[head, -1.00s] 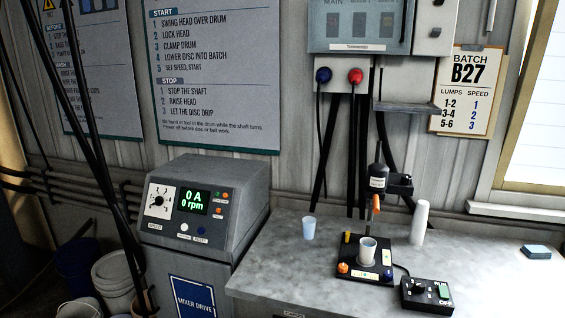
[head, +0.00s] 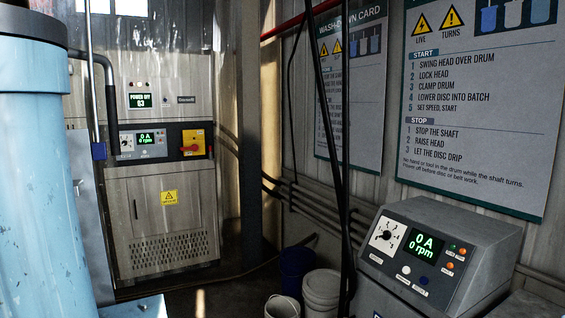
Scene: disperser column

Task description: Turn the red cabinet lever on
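The red cabinet lever (head: 189,148) is small in the head view. It sits on a yellow plate (head: 194,137) on the front of the grey cabinet (head: 160,190) at the back left. The lever's handle looks roughly horizontal, pointing left. The cabinet's upper display (head: 140,100) is lit and seems to read "POWER OFF" with a number below. A lower panel display (head: 146,138) reads 0 A, 0 rpm. Neither of my grippers is in view.
A large light-blue column (head: 45,180) fills the left edge and covers part of the cabinet's left side. The grey mixer drive console (head: 440,250) stands at the lower right. Buckets (head: 322,288) stand on the floor between. Dark hanging cables (head: 343,150) cross the middle.

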